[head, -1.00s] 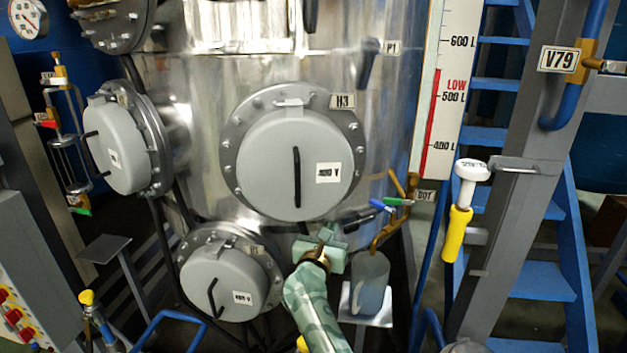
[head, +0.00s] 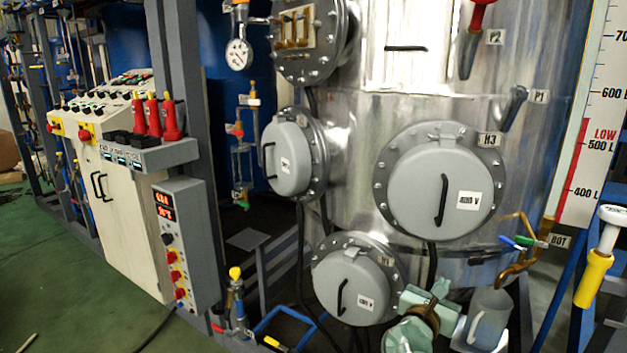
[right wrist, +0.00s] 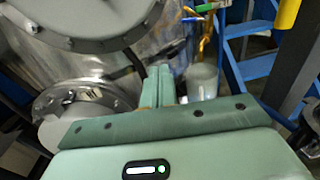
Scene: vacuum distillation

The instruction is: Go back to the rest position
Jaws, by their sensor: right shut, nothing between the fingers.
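My right gripper (head: 437,291) shows at the bottom right of the head view, in front of the tank, between the lower round cover and the clear beaker. In the right wrist view its two green fingers (right wrist: 160,84) are together, with nothing between them. The tank (head: 365,140) is a large shiny steel vessel. Its H3 cover (head: 425,190) and lower H1 cover (head: 345,285) are grey with black handles. The beaker (head: 487,318) stands right of my gripper on a small plate, below the BOT valve (head: 520,243). My left gripper is not in view.
A grey control box (head: 180,245) with red knobs and a white cabinet (head: 115,210) stand at the left. A yellow-handled tool (head: 594,280) is at the right edge, near the level scale (head: 590,130).

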